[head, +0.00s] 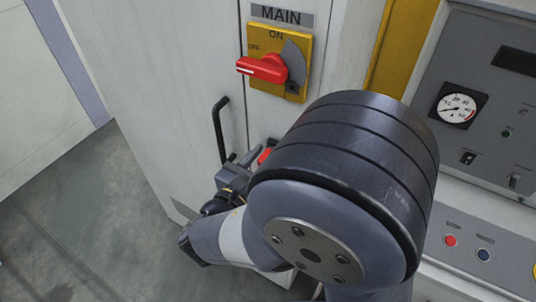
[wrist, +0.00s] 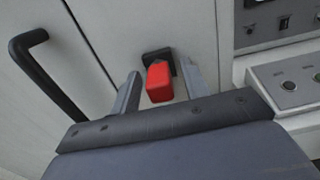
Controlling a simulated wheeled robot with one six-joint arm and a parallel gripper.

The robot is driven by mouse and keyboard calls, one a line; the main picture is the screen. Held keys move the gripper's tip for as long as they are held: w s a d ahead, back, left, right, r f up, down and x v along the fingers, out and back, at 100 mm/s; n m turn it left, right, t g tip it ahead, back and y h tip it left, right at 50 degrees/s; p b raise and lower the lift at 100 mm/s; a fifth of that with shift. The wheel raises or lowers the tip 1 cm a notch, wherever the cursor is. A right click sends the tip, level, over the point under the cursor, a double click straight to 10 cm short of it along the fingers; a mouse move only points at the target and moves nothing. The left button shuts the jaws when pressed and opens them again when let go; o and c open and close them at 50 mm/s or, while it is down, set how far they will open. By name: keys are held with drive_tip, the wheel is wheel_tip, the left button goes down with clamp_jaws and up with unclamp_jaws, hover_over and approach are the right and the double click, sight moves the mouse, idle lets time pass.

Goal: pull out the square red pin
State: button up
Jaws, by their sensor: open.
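The square red pin (wrist: 159,82) sticks out of a black square socket (wrist: 157,54) on the grey cabinet front in the wrist view. My gripper (wrist: 158,88) is open, with one finger on the left of the pin and one on the right. A gap shows on the pin's left side; on the right the finger is close, and I cannot tell whether it touches. In the head view, a small part of the red pin (head: 264,155) shows beside my gripper (head: 245,160). My own arm hides the rest of it.
A black door handle (head: 221,131) stands out left of the pin. Above is a yellow MAIN switch with a red knob (head: 264,68). At the right are a gauge panel (head: 460,107) and a ledge with buttons (head: 450,240). Open floor (head: 85,210) lies at the left.

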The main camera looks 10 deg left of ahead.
clamp_jaws()
idle(0.3)
drive_tip(key=shift+s+a, duration=0.1)
drive_tip(key=shift+p+v, duration=0.3)
drive_tip(key=shift+v, duration=2.55)
